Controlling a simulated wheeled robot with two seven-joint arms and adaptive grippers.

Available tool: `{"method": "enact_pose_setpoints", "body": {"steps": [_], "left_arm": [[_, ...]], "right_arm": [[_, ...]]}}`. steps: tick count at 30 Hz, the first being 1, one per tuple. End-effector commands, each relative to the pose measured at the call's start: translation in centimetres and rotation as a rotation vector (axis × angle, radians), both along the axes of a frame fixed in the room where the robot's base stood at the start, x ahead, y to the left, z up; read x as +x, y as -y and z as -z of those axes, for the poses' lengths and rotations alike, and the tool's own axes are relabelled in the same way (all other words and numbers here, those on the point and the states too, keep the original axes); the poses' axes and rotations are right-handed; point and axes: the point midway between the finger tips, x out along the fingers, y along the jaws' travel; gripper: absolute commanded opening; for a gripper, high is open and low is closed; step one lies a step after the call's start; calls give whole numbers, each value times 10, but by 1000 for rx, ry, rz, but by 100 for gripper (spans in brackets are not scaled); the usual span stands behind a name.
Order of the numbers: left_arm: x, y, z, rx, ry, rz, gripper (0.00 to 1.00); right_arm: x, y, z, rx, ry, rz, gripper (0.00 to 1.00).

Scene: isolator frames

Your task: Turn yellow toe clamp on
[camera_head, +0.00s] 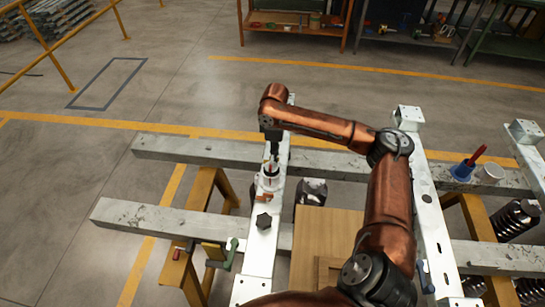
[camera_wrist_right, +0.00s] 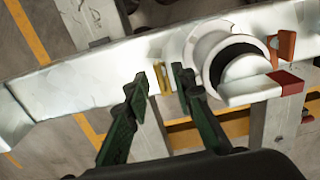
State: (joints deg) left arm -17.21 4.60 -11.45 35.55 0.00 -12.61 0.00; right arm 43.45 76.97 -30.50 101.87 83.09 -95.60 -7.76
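A small yellow piece (camera_wrist_right: 163,77) shows in the right wrist view, against the white beam (camera_wrist_right: 75,85), beside a white round clamp body (camera_wrist_right: 225,60) with a dark ring and a red-tipped lever (camera_wrist_right: 275,87). I take the yellow piece to be part of the toe clamp. My right gripper (camera_wrist_right: 160,80) is open, with its green-black fingertips on either side of the yellow piece; contact cannot be told. In the head view the right gripper (camera_head: 272,150) points down just above the clamp body (camera_head: 268,181) on the beam. My left gripper is not in view.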

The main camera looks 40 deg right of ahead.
Motion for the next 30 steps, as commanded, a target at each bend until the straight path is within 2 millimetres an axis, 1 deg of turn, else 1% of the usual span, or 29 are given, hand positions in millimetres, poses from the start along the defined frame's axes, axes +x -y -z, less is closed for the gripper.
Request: {"method": "enact_pose_setpoints", "body": {"steps": [1,4,12,22,23,30], "left_arm": [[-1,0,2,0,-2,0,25],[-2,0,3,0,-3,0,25],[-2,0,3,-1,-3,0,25],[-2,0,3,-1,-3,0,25],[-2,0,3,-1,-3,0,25],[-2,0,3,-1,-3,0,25]], "right_arm": [[0,0,6,0,-1,-1,23],[1,-1,11,1,1,-1,23],[1,-1,11,0,2,-2,23],[1,-1,11,0,2,-2,1],[1,-1,11,0,2,-2,0],[1,-2,11,1,2,-3,0]]}}
